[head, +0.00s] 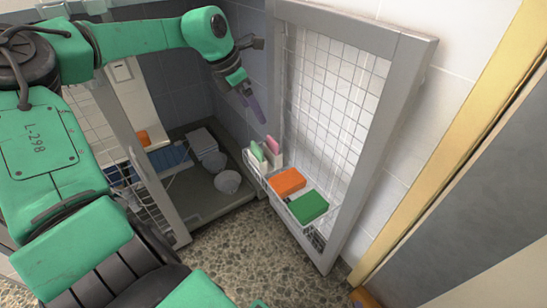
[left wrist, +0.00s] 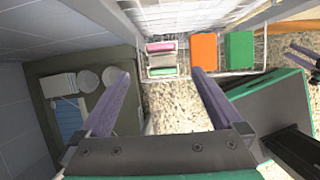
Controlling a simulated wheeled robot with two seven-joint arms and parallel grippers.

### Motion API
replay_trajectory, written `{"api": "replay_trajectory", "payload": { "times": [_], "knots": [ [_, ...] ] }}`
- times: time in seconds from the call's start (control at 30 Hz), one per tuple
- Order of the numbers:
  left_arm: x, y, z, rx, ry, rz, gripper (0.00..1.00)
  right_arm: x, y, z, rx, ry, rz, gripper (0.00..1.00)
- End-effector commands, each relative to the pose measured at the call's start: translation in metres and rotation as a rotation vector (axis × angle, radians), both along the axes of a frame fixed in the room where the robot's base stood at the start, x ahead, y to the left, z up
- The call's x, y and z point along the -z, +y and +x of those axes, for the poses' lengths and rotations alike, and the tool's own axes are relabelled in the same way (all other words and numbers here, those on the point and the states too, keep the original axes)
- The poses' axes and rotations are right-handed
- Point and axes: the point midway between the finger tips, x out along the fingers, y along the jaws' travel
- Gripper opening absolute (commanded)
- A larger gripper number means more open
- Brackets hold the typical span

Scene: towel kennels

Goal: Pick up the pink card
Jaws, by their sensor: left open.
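The pink card (head: 272,144) stands upright in a small white holder at the left end of a wire basket on the open kennel door. A green card (head: 257,151) stands beside it in the holder. In the left wrist view the pink card (left wrist: 161,46) shows from above, ahead of the fingertips and between their lines. My left gripper (head: 251,104) is open and empty, above and apart from the card. Its two purple fingers (left wrist: 160,73) are spread wide. My right gripper (left wrist: 302,56) shows small at the right edge of the left wrist view; its opening is unclear.
An orange block (head: 287,181) and a green block (head: 308,207) lie in the same basket. The grey-framed mesh door (head: 405,85) rises right behind it. A kennel with a dark tray (head: 200,210), white bowls (head: 227,182) and folded towels lies to the left.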

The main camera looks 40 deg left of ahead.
Motion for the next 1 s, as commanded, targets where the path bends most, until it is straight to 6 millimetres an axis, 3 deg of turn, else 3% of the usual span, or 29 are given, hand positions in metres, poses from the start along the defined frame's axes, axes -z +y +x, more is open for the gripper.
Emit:
{"api": "replay_trajectory", "payload": {
  "times": [0.2, 0.37, 0.6, 0.87, 0.9, 1.0],
  "knots": [
    [0.058, -0.007, 0.02, -0.003, 0.004, -0.003, 1.0, 0.029, 0.001, 0.0, 0.018, -0.024, 0.022, 0.5],
    [0.076, -0.01, 0.03, -0.004, -0.002, -0.004, 1.0, 0.038, 0.001, 0.0, 0.027, -0.038, 0.031, 0.5],
    [0.117, -0.018, 0.047, -0.006, -0.001, -0.005, 1.0, 0.067, 0.001, 0.0, 0.051, -0.067, 0.053, 0.5],
    [0.119, -0.019, 0.051, -0.006, -0.005, -0.007, 1.0, 0.066, 0.0, 0.0, 0.056, -0.074, 0.058, 0.5],
    [0.119, -0.019, 0.051, -0.006, -0.005, -0.007, 0.92, 0.066, 0.0, 0.0, 0.056, -0.074, 0.058, 0.5],
    [0.119, -0.019, 0.051, -0.006, -0.005, -0.007, 0.54, 0.066, 0.0, 0.0, 0.056, -0.073, 0.058, 0.5]
  ]
}}
